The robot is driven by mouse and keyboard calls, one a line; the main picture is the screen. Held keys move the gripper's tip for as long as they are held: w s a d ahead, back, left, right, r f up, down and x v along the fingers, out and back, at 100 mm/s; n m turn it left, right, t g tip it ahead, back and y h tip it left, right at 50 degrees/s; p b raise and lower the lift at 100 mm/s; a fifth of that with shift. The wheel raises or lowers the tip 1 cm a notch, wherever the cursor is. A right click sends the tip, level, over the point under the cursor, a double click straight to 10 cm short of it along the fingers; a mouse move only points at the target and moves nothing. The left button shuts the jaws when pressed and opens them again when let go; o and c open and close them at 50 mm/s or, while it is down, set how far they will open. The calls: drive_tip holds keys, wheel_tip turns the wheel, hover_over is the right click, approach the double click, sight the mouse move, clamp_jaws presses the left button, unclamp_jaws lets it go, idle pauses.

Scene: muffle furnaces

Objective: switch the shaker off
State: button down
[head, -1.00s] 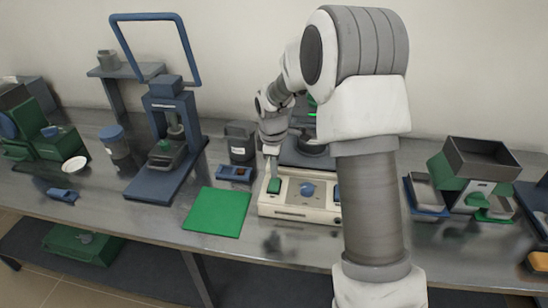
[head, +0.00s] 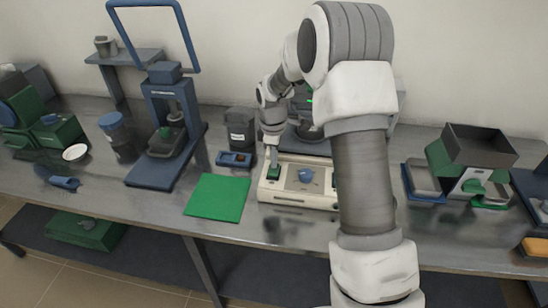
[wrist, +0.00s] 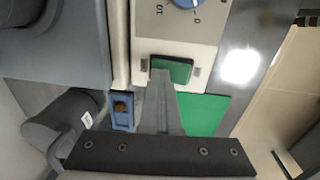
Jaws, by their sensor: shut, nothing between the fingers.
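The shaker is a cream box (head: 283,200) on the bench, with a blue dial (head: 306,175) on top and a green rocker switch (head: 274,174) at its left end. In the wrist view the switch (wrist: 178,70) sits in a dark frame below the dial (wrist: 185,2), which has 0 and 10 marked beside it. My gripper (head: 273,158) points down at the switch. Its shut, empty fingers (wrist: 160,76) overlap the switch's edge in the wrist view; whether they touch it I cannot tell. My arm hides the shaker's right end.
A green mat (head: 218,197) lies left of the shaker. A blue press (head: 165,140) is farther left. A hopper device (head: 478,160) stands right. The bench front is mostly clear.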

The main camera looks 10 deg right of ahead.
sight(272, 175)
drive_tip(key=shift+s+f, duration=0.2)
drive_tip(key=shift+s+a+r, duration=0.15)
drive_tip(key=shift+s+a, duration=0.15)
drive_tip(key=shift+s, duration=0.35)
drive_tip(key=shift+r, duration=0.4)
wheel_tip(272, 175, up, 13)
drive_tip(key=s+p, duration=0.1)
drive_tip(key=p, duration=0.2)
drive_tip(key=shift+s+a, duration=0.35)
drive_tip(key=shift+r, duration=0.1)
